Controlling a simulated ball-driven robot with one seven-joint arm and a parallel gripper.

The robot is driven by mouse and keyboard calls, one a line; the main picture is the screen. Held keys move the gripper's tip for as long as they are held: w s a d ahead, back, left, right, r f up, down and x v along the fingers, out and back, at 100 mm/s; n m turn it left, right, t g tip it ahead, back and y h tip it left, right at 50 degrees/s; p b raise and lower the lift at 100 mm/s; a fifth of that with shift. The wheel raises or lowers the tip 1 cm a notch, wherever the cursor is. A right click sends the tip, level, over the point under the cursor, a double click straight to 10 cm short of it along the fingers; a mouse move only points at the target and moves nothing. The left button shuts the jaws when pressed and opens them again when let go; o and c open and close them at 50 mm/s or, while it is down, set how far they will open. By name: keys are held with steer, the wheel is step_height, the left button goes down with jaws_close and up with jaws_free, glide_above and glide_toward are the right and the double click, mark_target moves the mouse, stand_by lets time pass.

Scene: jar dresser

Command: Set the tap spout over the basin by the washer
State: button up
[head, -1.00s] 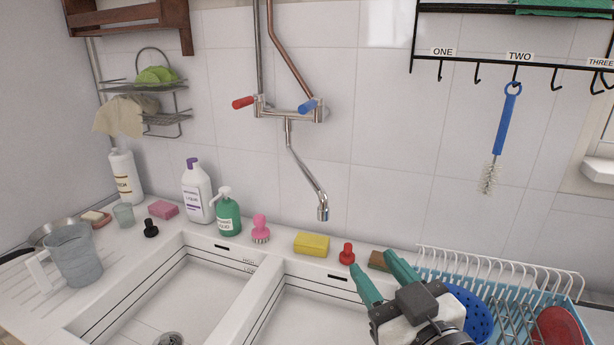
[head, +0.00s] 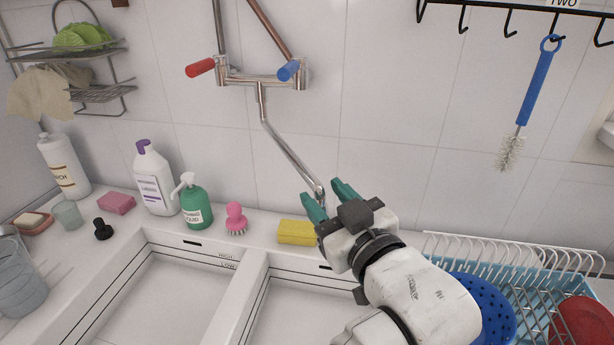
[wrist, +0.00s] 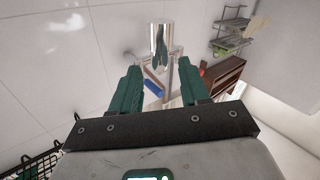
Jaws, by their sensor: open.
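The tap spout (head: 290,150) is a bent chrome pipe hanging from the wall mixer (head: 262,80). It slants down to the right, and its end is above the back ledge near the right basin. My gripper (head: 321,189) is open at the spout's lower end, its green fingers on either side of it in the picture. In the wrist view the chrome spout end (wrist: 158,42) shows between and beyond the fingertips (wrist: 158,66); contact cannot be told. The left basin (head: 165,305) and right basin (head: 300,312) are parted by a divider (head: 236,305). I cannot make out a washer.
A yellow sponge (head: 297,232), pink brush (head: 236,218), green soap bottle (head: 195,203) and white bottle (head: 154,180) line the back ledge. A dish rack (head: 530,262) with a blue colander (head: 487,310) stands right. A bottle brush (head: 530,95) hangs above. The air left of the spout is clear.

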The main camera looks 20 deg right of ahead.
mark_target(314, 184)
steer(key=w+p, duration=0.1)
steer(key=w, duration=0.5)
steer(key=shift+w+r, duration=0.1)
steer(key=shift+w, duration=0.2)
steer(key=shift+a, duration=0.1)
steer(key=shift+c, duration=0.3)
jaws_close()
